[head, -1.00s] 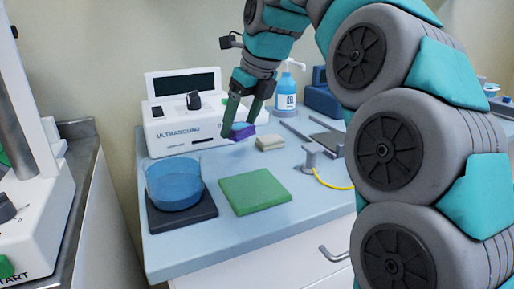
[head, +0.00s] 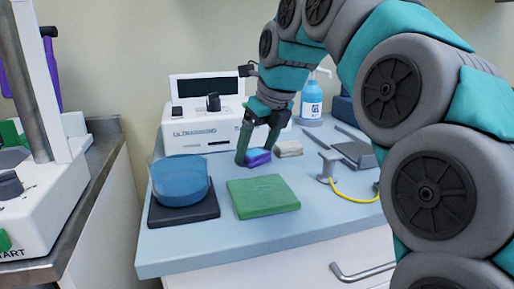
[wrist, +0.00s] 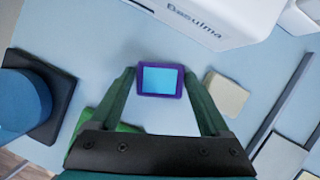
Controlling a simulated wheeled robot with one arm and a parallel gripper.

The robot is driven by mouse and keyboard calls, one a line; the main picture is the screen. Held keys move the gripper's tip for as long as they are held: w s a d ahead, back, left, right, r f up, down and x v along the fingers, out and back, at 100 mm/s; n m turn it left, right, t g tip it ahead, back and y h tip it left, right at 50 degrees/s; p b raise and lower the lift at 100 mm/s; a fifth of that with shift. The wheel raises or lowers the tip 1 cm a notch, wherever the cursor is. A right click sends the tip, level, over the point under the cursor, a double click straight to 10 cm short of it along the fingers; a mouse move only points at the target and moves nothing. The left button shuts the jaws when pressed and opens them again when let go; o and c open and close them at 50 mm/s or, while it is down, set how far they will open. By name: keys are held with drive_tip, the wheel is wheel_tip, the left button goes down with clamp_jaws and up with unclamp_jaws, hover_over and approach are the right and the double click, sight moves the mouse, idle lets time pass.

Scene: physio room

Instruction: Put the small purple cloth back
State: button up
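The small purple cloth (head: 258,157) looks like a thick folded pad. In the wrist view (wrist: 160,81) it shows a light blue middle inside a purple border. My gripper (head: 256,150) has a finger on either side of it, and in the wrist view the fingertips (wrist: 160,74) sit close against its left and right edges. The cloth is low, at or just above the blue worktop (head: 220,241); I cannot tell whether it touches. A cream folded pad (head: 288,149) lies just to its right, and a green pad (head: 263,197) lies in front.
A blue tub (head: 180,182) stands on a dark base (head: 183,214) to the left. The white ultrasound unit (head: 206,132) is behind. A grey post (head: 328,165) with a yellow cable, grey rails and a blue pump bottle (head: 312,101) are to the right.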

drive_tip(key=shift+o, duration=1.3)
drive_tip(key=shift+d+r, duration=0.1)
drive_tip(key=shift+r, duration=0.5)
drive_tip(key=v, duration=0.6)
drive_tip(key=shift+s+r+p, duration=0.2)
drive_tip(key=shift+r+p, duration=0.05)
drive_tip(key=shift+p, duration=0.05)
drive_tip(key=shift+d, duration=0.1)
